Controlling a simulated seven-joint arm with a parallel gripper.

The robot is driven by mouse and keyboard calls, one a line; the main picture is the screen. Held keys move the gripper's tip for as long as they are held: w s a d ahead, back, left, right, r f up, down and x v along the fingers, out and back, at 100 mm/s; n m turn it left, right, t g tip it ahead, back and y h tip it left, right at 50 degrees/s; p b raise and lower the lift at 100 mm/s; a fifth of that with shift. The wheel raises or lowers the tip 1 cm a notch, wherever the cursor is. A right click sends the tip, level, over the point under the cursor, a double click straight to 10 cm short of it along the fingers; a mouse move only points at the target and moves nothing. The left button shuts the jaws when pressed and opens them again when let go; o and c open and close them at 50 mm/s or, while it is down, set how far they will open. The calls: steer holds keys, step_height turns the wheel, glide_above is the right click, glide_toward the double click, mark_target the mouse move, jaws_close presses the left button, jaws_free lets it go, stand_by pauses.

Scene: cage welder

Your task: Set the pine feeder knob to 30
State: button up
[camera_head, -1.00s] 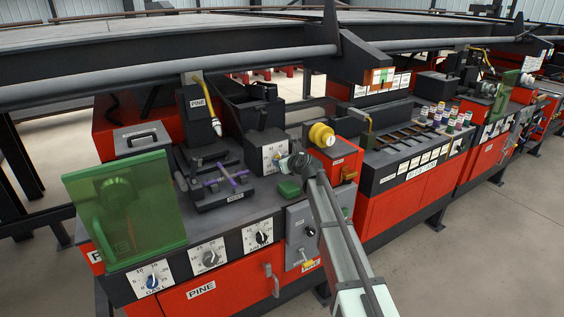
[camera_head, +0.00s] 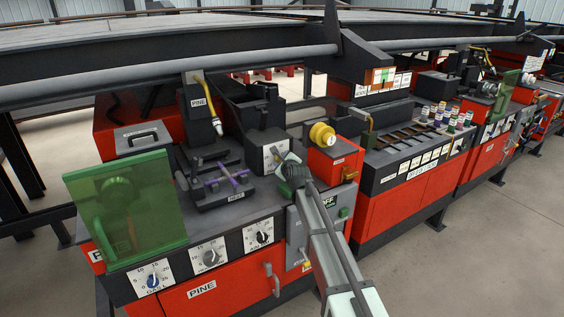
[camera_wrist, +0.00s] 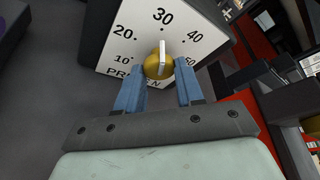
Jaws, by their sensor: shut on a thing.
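The feeder dial is a white plate (camera_head: 271,157) on a dark box at the pine station, numbered 10 to 50 in the wrist view (camera_wrist: 118,52). Its round gold knob (camera_wrist: 157,67) has a white pointer, which points up at about the 30 mark. My gripper (camera_wrist: 159,76) has its two blue fingers on either side of the knob and is shut on it. The label under the dial is partly hidden by the knob and fingers.
A yellow spool (camera_head: 321,134) on a red box stands just right of the dial. A clamp fixture with purple parts (camera_head: 226,183) is at the left. Several dials, including a gas dial (camera_head: 152,277), line the front panel. A green screen (camera_head: 125,210) stands at the far left.

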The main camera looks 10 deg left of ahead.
stand_by(0.5)
steer(key=o, duration=1)
steer(key=shift+o, duration=0.2)
steer(key=v, duration=1.3)
steer(key=shift+s+d+r, duration=0.1)
steer(key=shift+s+d, duration=0.05)
steer(key=shift+s, duration=0.25)
